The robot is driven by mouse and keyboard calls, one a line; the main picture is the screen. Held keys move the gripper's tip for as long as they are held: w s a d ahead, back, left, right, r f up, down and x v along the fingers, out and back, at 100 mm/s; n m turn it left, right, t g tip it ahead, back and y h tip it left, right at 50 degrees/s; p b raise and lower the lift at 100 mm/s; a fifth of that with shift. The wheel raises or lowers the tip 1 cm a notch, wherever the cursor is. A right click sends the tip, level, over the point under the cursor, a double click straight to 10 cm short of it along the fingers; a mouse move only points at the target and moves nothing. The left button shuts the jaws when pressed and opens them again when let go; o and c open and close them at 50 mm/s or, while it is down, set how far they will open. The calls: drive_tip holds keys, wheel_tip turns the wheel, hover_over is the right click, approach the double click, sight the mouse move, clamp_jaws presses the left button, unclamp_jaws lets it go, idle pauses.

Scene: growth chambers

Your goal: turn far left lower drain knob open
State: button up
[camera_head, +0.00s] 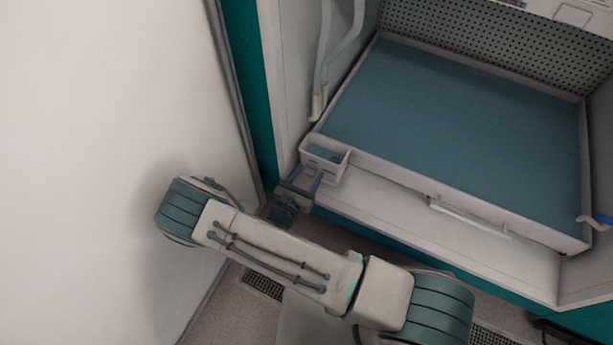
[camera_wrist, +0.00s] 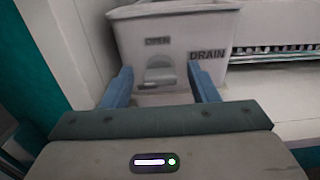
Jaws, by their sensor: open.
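A white drain box (camera_head: 325,155) sits at the near left corner of a wide blue tray (camera_head: 450,110). In the wrist view the box's front (camera_wrist: 205,35) carries the words OPEN and DRAIN. The grey drain knob (camera_wrist: 159,74) is on this front, below OPEN, with DRAIN to its right. My gripper (camera_head: 308,175) is in front of the box, its two blue fingers open. In the wrist view my gripper (camera_wrist: 161,75) has one finger on each side of the knob, with gaps between; contact is not visible.
A white wall or panel (camera_head: 90,120) stands close on the left of my arm. Pale hoses (camera_head: 320,80) hang above the box. A white handle (camera_head: 470,218) runs along the tray front. A blue part (camera_head: 592,220) shows at the tray's right end.

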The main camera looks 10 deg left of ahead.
drive_tip(key=shift+c, duration=0.3)
drive_tip(key=c, duration=0.9)
drive_tip(key=m+p, duration=0.2)
drive_tip(key=m, duration=0.2)
drive_tip(key=shift+r+m+p, duration=0.1)
drive_tip(key=shift+m+p, duration=0.2)
drive_tip(key=shift+p, duration=0.05)
drive_tip(key=m+p, duration=0.2)
drive_tip(key=m, duration=0.2)
drive_tip(key=shift+m, duration=0.3)
drive_tip(key=m+p, duration=0.2)
drive_tip(key=m, duration=0.3)
drive_tip(key=shift+d, duration=0.1)
drive_tip(key=shift+s+f+m+p, duration=0.15)
drive_tip(key=shift+m+p, duration=0.35)
drive_tip(key=shift+m, duration=0.45)
drive_tip(key=shift+w+f+m+p, duration=0.15)
drive_tip(key=shift+m+p, duration=0.3)
drive_tip(key=shift+m, duration=0.5)
drive_tip(key=shift+s, duration=0.1)
